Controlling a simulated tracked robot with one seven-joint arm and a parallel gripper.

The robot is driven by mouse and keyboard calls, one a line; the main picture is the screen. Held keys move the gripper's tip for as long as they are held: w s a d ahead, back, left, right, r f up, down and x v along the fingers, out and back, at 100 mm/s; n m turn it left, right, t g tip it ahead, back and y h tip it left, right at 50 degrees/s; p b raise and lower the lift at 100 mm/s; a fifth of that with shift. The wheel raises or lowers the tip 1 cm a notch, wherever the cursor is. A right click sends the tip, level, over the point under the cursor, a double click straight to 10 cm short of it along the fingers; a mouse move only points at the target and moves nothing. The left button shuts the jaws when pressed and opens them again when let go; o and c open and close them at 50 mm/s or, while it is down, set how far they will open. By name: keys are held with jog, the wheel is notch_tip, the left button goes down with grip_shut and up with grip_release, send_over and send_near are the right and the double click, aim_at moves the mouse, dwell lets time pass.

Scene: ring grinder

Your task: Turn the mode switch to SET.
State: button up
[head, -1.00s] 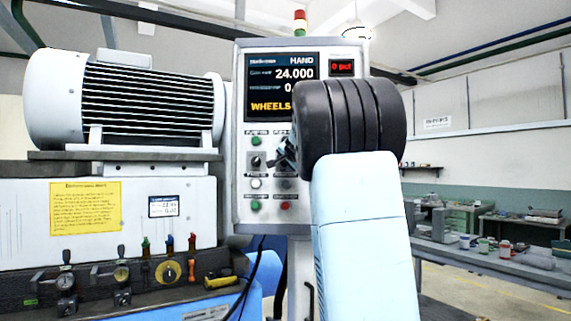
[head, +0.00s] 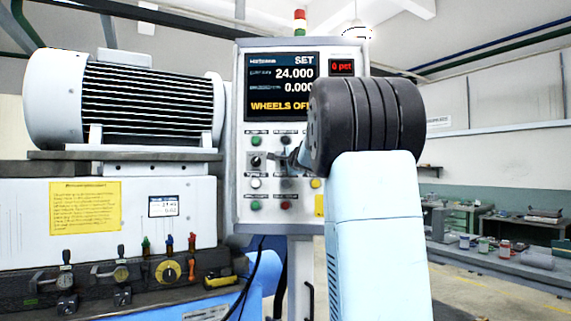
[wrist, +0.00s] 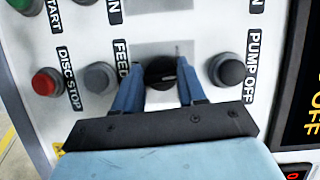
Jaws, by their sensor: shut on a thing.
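The mode switch is a black rotary knob (wrist: 161,72) on the control panel. In the wrist view it sits between the blue fingers of my gripper (wrist: 158,84), which is shut on it. Its pointer mark is only partly visible, and its label cannot be read. In the head view my gripper (head: 283,160) reaches the panel from the right and covers the knob. The panel display (head: 282,86) reads SET at its top, with 24.000 and 0.000 below and a partly covered "WHEELS OF…" line.
The black PUMP OFF button (wrist: 230,70), grey FEED button (wrist: 100,76) and red DISC STOP button (wrist: 45,82) are close around my fingers. Another selector (head: 255,161) is just left of my gripper. A motor (head: 125,100) stands on the machine at left.

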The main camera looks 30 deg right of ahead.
jog(key=shift+d+f+m, duration=0.1)
jog(key=shift+f+m, duration=0.25)
jog(key=shift+m, duration=0.15)
jog(key=o, duration=1.1)
jog(key=shift+r, duration=0.2)
jog(key=shift+c, duration=0.2)
jog(key=s+a, duration=0.2)
jog(key=s, duration=1.1)
jog(key=shift+s, duration=0.3)
jog(key=shift+a, duration=0.1)
